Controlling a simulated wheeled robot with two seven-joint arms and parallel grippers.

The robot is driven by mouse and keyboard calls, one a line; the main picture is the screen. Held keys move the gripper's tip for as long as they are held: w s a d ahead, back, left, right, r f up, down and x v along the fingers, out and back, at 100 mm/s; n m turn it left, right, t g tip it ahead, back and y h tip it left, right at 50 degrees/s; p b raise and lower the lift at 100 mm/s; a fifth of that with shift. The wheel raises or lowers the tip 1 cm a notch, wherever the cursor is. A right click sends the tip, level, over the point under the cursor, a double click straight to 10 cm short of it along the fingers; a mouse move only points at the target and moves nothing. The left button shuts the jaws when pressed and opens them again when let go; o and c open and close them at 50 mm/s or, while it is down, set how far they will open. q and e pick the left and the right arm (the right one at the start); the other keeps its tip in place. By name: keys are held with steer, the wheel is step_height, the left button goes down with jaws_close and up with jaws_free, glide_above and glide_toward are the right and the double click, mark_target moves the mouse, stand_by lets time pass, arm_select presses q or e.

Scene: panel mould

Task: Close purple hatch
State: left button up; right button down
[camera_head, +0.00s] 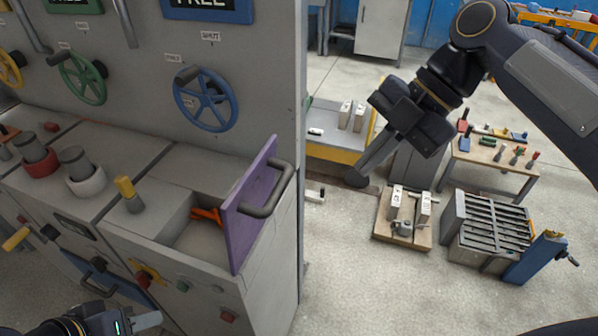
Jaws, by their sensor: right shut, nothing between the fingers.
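The purple hatch (240,225) stands up at a steep angle at the right end of the grey panel's counter. A dark curved handle (283,189) is on its right face. To its left is an open recess (195,240) with an orange part (207,214) inside. My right gripper (365,172) is shut and empty, in the air to the right of the hatch and apart from it. My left gripper (150,320) is low at the bottom left, in front of the counter; its fingers are only partly seen.
The panel wall carries a blue wheel (205,99) and a green wheel (82,77). A yellow-topped lever (129,194) stands left of the recess. To the right are a wooden pallet (402,234), a slotted grey block (493,222) and a tool table (500,155).

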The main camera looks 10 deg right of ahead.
mark_target(266, 213)
steer(key=w+a+f+n+g+p, duration=0.1)
steer(key=a+f+n, duration=0.3)
steer(key=a, duration=0.6)
steer(key=shift+w+f+p, duration=0.65)
steer(key=shift+f, duration=0.25)
